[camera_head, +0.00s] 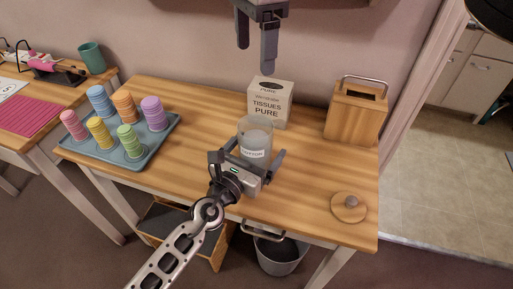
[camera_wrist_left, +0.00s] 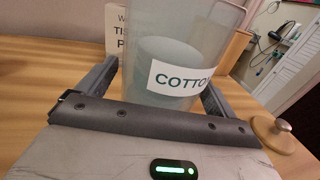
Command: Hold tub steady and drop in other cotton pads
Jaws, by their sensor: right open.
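The clear tub (camera_head: 255,132) with a COTTON label stands upright on the wooden table, lid off. The left wrist view shows the tub (camera_wrist_left: 200,35) close up, with a pale round mass (camera_wrist_left: 165,62), perhaps cotton pads, inside. My left gripper (camera_head: 257,150) has one finger on each side of the tub; whether both press on it I cannot tell. My right gripper (camera_head: 255,50) is open and empty, high above the back of the table behind the tub. Several coloured ridged stacks, including a purple one (camera_head: 153,113), stand on a blue-grey tray (camera_head: 133,161) at left.
A tissue box (camera_head: 270,103) stands just behind the tub. A wooden box with a metal handle (camera_head: 352,115) stands at back right. A round wooden lid with a knob (camera_head: 348,209) lies at front right. The table is clear between tray and tub.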

